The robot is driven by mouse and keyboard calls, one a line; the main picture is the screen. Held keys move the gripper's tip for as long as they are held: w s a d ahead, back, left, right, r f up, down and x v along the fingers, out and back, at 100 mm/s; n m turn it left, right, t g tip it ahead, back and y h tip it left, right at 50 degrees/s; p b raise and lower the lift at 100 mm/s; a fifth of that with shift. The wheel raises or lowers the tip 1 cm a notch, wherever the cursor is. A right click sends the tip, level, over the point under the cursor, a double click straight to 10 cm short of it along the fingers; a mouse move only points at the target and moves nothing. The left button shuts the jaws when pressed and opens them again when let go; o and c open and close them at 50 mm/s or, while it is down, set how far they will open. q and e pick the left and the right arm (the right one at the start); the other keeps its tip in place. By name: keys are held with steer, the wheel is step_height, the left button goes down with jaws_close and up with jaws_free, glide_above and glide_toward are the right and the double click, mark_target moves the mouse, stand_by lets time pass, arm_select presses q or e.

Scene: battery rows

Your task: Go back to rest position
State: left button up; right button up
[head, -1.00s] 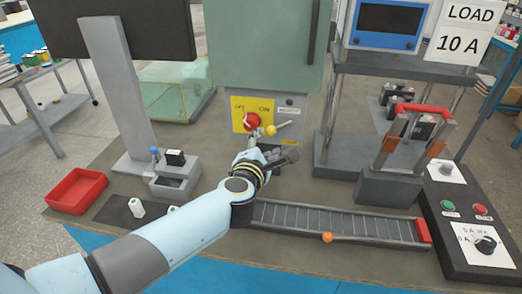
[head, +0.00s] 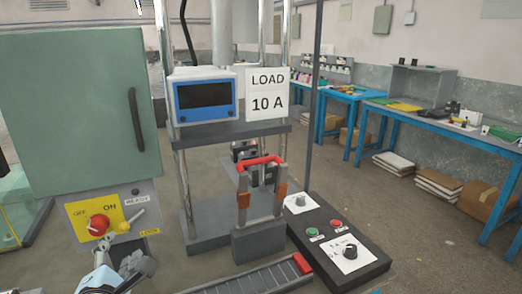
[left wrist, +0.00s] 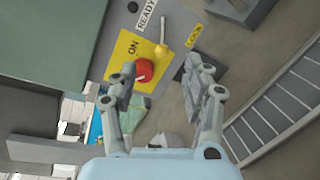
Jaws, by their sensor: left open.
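My left gripper (head: 130,268) shows at the bottom left of the head view, just below the yellow switch plate (head: 72,214). In the left wrist view its two fingers (left wrist: 168,82) are spread apart with nothing between them. The red switch knob (head: 98,225) sits on the plate; it also shows in the left wrist view (left wrist: 144,70). A yellow-tipped lever (head: 125,226) is beside it. The fingers look apart from both. My right gripper is in neither view.
A green cabinet (head: 80,110) stands above the switch panel. A roller track (head: 258,279) lies to the right of the gripper. A test stand with a red-handled clamp (head: 260,161) and a dark control box (head: 335,262) are further right. Blue benches (head: 455,132) line the back wall.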

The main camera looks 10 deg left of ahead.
arm_select(q)
steer(key=s+d+r+m+t+h, duration=0.1)
steer(key=d+r+m+h, duration=0.6)
steer(key=d+m+h, duration=0.45)
steer(key=s+d+f+m+g+h, duration=0.15)
steer(key=s+d+m+g, duration=0.35)
steer(key=m, duration=0.6)
steer(key=s+a+f+m+g+y, duration=0.1)
steer(key=s+a+m+g+y, duration=0.3)
steer(key=s, duration=0.4)
steer(key=s+a+f+m+g+y, duration=0.2)
steer(key=s+a+m+g+y, duration=0.1)
steer(key=s+a, duration=0.4)
steer(key=s+a+f+g+b, duration=0.1)
steer(key=s+f+b, duration=0.15)
steer(key=f, duration=0.95)
steer(key=s+f+b, duration=0.1)
steer(key=f+b, duration=0.2)
steer(key=f, duration=1)
steer(key=s+a+f+g+b, duration=0.1)
steer(key=f+b, duration=0.2)
steer(key=f, duration=0.9)
steer(key=s+f+b, duration=0.6)
steer(key=s+f, duration=1.1)
steer(key=f, duration=0.3)
steer(key=shift+s+a+n+g, duration=0.25)
steer(key=shift+a+n+g, duration=0.15)
steer(key=shift+n, duration=0.05)
